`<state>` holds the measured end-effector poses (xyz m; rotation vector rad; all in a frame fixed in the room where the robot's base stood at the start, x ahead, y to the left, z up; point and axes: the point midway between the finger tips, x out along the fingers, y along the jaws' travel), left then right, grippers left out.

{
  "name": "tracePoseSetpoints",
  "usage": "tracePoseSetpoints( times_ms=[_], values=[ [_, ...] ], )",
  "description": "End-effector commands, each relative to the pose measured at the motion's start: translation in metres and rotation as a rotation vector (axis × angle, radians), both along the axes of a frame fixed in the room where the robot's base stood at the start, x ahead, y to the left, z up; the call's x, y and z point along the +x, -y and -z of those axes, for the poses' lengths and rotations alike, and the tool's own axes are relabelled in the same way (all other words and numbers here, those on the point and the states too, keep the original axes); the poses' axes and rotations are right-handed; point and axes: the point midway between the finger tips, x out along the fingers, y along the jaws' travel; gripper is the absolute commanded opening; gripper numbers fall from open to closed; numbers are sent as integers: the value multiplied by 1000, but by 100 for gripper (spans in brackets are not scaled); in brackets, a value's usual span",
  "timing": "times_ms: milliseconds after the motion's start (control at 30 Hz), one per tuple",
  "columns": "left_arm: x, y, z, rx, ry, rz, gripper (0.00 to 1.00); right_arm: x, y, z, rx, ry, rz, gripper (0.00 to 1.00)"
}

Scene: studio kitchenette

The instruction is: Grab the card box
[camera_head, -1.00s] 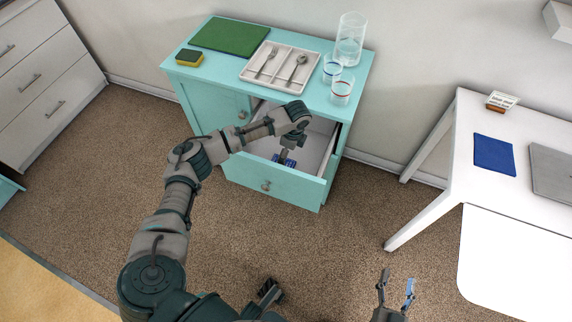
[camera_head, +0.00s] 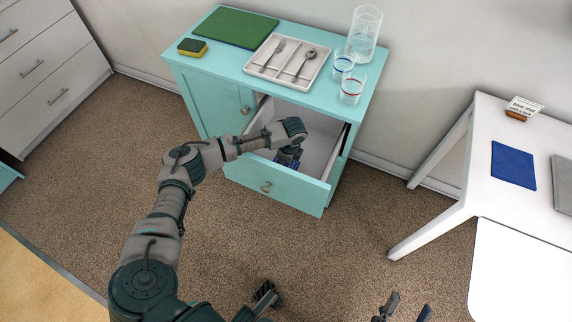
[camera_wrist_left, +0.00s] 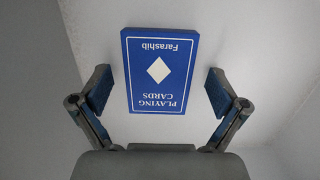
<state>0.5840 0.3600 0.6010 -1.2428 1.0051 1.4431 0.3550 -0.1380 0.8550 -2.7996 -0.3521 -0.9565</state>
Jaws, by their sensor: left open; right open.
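The blue card box (camera_wrist_left: 159,72), marked "PLAYING CARDS", lies in the open drawer (camera_head: 272,186) of the teal cabinet. In the left wrist view it sits between the two fingers of my left gripper (camera_wrist_left: 158,92), with a gap on each side. In the head view my left gripper (camera_head: 288,157) reaches down into the drawer and mostly hides the box. My left gripper is open. My right gripper (camera_head: 405,308) is open and empty at the bottom edge, above the carpet.
The teal cabinet top holds a green board (camera_head: 236,27), a sponge (camera_head: 192,47), a cutlery tray (camera_head: 270,72), two glasses (camera_head: 351,89) and a pitcher (camera_head: 364,35). A white desk (camera_head: 478,180) stands at right. Drawer walls surround my left gripper.

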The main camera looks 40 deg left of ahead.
Motion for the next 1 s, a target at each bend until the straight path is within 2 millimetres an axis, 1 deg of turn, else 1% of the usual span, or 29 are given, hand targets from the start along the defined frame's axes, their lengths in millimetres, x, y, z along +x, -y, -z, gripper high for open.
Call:
tracePoseSetpoints(
  times_ms=[133, 167, 200, 267, 300, 400, 667, 767, 867, 1000],
  values=[
    [0, 1, -2, 1, 2, 0, 98, 0, 1, -1, 2, 1, 0, 60],
    [0, 2, -2, 2, 2, 0, 90, 0, 2, -1, 2, -1, 0, 60],
    [1, 2, -2, 2, 2, 0, 80, 0, 2, 0, 2, -1, 0, 60],
    [0, 2, -2, 2, 0, 1, 65, 1, 1, 0, 0, -3, 1, 60],
    [1, 2, -2, 2, 0, 1, 55, 3, 0, 1, -1, -6, 0, 60],
    [0, 1, -2, 1, 1, 1, 32, 3, 0, 1, -2, -7, -1, 60],
    [0, 0, -1, 0, 0, 0, 31, 3, 0, 1, -2, -7, -1, 60],
    [0, 0, -4, 0, 0, 0, 31, 4, -1, 0, -4, -12, -1, 60],
    [1, 0, -12, -1, 2, 0, 31, 8, -1, 4, -21, -58, 0, 60],
    [1, 1, -34, 1, 6, 1, 31, 16, -2, 14, -58, -168, -2, 60]
  ],
)
